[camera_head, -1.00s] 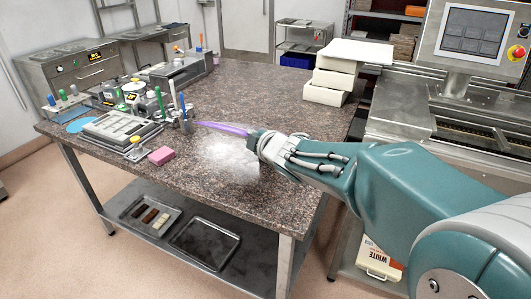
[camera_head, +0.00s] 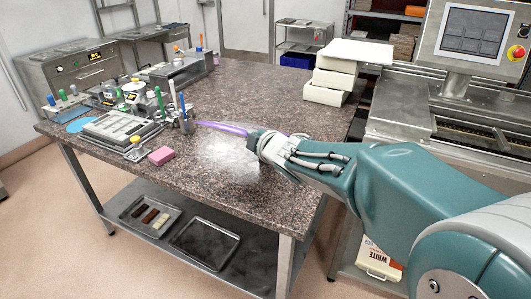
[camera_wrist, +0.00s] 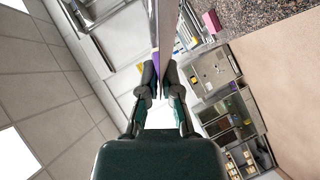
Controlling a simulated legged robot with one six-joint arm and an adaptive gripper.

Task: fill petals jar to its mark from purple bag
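My gripper (camera_wrist: 161,78) points away from the wrist camera, with its two fingers close together on a thin purple-and-grey strip, seemingly the purple bag (camera_wrist: 155,58). In the head view, the purple bag (camera_head: 222,126) shows as a long, flat purple shape reaching left from the end of my arm over the stone-topped table. Its tip is near a holder of upright tools.
The speckled table (camera_head: 240,90) is mostly clear in its middle and far part. A pink block (camera_head: 161,155) and a grey mould tray (camera_head: 119,128) lie at the left front. White boxes (camera_head: 329,92) stack at the far right, beside a steel machine with a screen (camera_head: 472,40).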

